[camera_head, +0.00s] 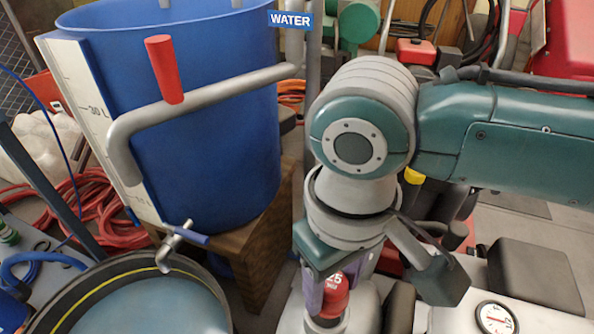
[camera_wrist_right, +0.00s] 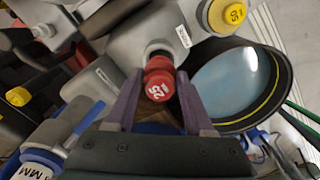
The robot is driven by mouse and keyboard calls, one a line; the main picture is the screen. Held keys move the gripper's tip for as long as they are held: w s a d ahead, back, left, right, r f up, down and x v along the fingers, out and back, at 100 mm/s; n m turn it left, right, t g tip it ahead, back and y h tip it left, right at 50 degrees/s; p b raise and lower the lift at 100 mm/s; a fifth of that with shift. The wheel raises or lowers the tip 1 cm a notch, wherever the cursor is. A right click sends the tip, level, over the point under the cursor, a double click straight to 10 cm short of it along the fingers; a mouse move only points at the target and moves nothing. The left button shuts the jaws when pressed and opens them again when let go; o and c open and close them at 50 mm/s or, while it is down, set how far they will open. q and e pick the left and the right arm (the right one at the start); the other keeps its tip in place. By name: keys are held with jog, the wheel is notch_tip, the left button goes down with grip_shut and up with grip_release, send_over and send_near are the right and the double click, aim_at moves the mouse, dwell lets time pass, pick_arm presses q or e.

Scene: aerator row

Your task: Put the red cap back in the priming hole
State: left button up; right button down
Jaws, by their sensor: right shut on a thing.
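The red cap (camera_head: 336,296), marked "25", is between the fingers of my right gripper (camera_head: 333,290), low in the head view. My right gripper (camera_wrist_right: 160,78) is shut on the cap, which also shows in the right wrist view (camera_wrist_right: 158,86) with its marked top towards the camera. Just beyond the cap is a dark, round part at the grey pump body (camera_wrist_right: 118,48). The priming hole itself is hidden; I cannot tell whether the cap is in it or above it. My left gripper is not in view.
A blue water tank (camera_head: 215,110) stands on a wooden block (camera_head: 262,245) at left, with a grey pipe and red-handled valve in front. A round tub (camera_head: 95,290) is at lower left. A dial gauge (camera_head: 495,318) is at lower right. A yellow cap (camera_wrist_right: 228,15) is nearby.

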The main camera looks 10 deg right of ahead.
jog(key=shift+f+b, duration=0.35)
jog(key=shift+f, duration=0.3)
jog(key=shift+f+b, duration=0.8)
jog(key=shift+f, duration=0.7)
jog(key=shift+c, duration=1)
grip_release()
